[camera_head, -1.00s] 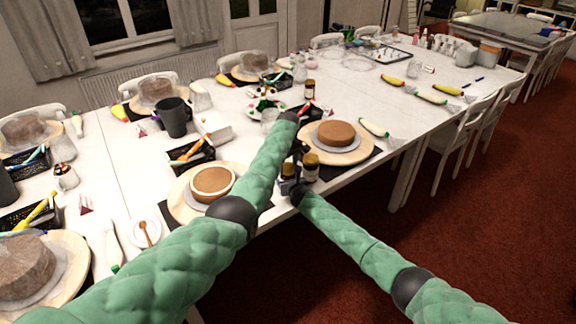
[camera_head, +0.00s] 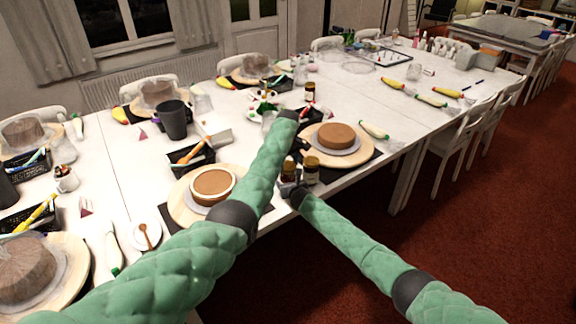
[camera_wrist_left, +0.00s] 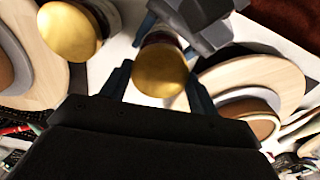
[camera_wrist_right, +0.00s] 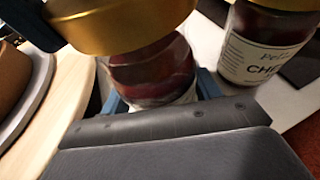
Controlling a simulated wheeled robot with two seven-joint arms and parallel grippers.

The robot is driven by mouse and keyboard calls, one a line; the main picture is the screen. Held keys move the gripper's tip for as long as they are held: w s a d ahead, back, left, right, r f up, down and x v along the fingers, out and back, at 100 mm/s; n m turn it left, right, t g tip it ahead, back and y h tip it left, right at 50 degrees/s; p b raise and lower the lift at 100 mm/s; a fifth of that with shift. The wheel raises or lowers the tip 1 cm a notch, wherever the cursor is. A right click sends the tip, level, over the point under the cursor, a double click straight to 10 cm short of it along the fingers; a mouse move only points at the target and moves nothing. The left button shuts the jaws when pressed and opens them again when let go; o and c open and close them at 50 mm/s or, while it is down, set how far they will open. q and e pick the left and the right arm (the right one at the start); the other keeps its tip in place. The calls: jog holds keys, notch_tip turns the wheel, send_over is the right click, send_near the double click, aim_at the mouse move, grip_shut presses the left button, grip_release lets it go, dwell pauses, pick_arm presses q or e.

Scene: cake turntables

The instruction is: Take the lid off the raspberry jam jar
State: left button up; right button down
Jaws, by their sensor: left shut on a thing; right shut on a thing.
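The held jar, with dark red contents (camera_wrist_right: 150,75) and a gold lid (camera_wrist_right: 120,25), stands at the table's front edge. Its label is hidden, so I cannot read the flavour. My left gripper (camera_wrist_left: 158,78) is shut on the gold lid, one finger on each side. My right gripper (camera_wrist_right: 160,90) is shut around the jar body below. In the right wrist view the lid sits over the jar mouth; I cannot tell whether it is loose. A second gold-lidded jar (camera_wrist_right: 265,45), its label starting "CH", stands close beside it, apart from both grippers.
A cake on a round board (camera_head: 368,150) is just right of the jars. Another cake on a board (camera_head: 178,205) is to the left. A black basket (camera_head: 190,168) and a dark mug (camera_head: 172,118) stand behind. The table's front edge is close to the jars.

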aim_at(288, 166)
pick_arm(q)
jog(key=shift+r, duration=0.1)
dwell(0.3)
jog(key=shift+r, duration=1.95)
pick_arm(e)
jog(key=shift+c, duration=1.3)
grip_release()
jog(key=shift+d, duration=0.1)
